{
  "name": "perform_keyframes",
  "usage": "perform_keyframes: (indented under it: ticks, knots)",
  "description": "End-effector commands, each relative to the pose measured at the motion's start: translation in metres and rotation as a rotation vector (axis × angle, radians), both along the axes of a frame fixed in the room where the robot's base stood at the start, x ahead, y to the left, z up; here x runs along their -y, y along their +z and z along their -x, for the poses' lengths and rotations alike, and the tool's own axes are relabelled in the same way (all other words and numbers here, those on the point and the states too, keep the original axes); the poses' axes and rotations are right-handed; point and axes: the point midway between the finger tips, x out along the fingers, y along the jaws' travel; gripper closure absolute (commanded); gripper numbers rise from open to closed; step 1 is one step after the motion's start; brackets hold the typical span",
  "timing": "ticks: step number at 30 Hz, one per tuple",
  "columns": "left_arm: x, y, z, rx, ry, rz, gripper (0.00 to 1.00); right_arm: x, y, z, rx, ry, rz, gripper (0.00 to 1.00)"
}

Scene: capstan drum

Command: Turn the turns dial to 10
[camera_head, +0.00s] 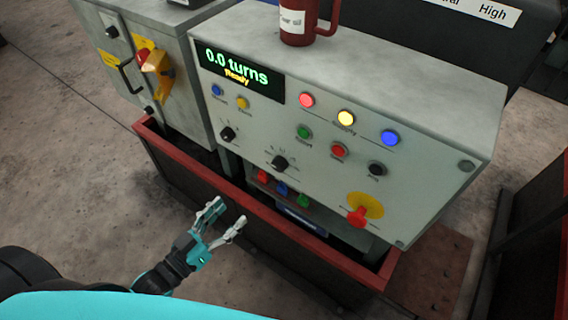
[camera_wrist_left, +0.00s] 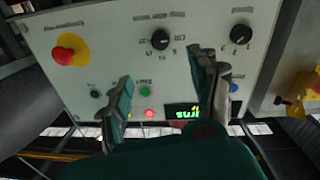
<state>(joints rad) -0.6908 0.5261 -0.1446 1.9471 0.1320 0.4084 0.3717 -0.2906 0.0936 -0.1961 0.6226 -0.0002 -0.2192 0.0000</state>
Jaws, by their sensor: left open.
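The control panel (camera_head: 335,125) has two black rotary dials. One dial (camera_head: 280,163) has several marks around it; the wrist view, which is upside down, shows it with numbers (camera_wrist_left: 160,39). The other dial (camera_head: 228,134) is to its left and shows at the right in the wrist view (camera_wrist_left: 241,34). The display (camera_head: 237,68) reads "0.0 turns" and "Ready". My left gripper (camera_head: 226,213) is open and empty, in front of the panel and below the dials, apart from them. My right gripper is out of view.
A red emergency button on yellow (camera_head: 358,216) is at the panel's lower right. Several coloured buttons and lamps sit near the dials. A red-brown rail (camera_head: 290,235) runs low before the panel. A red mug (camera_head: 297,25) stands on top. A cabinet (camera_head: 178,70) with a yellow-and-red switch stands left.

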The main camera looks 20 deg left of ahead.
Motion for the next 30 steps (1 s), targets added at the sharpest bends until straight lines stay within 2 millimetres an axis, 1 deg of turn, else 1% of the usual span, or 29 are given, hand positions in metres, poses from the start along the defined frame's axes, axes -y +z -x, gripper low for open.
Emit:
perform_keyframes:
  ticks: [1, 5, 9, 13, 21, 25, 30]
  knots:
    - [0.002, 0.003, -0.003, 0.006, -0.002, 0.003, 0.38, -0.005, 0.000, 0.004, -0.005, -0.001, -0.006, 0.40]
    - [0.008, 0.004, -0.019, 0.009, -0.001, 0.004, 0.38, -0.015, 0.001, 0.013, -0.017, -0.001, -0.018, 0.40]
    - [0.019, 0.004, -0.046, 0.009, 0.000, 0.005, 0.38, -0.022, 0.003, 0.018, -0.025, 0.000, -0.025, 0.40]
    - [0.031, 0.003, -0.072, 0.008, 0.000, 0.003, 0.38, -0.020, 0.005, 0.017, -0.023, 0.001, -0.024, 0.40]
    - [0.053, 0.003, -0.125, 0.006, 0.000, 0.001, 0.38, -0.011, 0.009, 0.009, -0.014, 0.000, -0.012, 0.40]
    - [0.062, 0.002, -0.143, 0.005, 0.000, 0.002, 0.38, -0.008, 0.010, 0.009, -0.012, -0.002, -0.010, 0.40]
    - [0.067, 0.001, -0.156, 0.002, 0.000, 0.001, 0.38, -0.008, 0.011, 0.009, -0.012, -0.002, -0.010, 0.40]
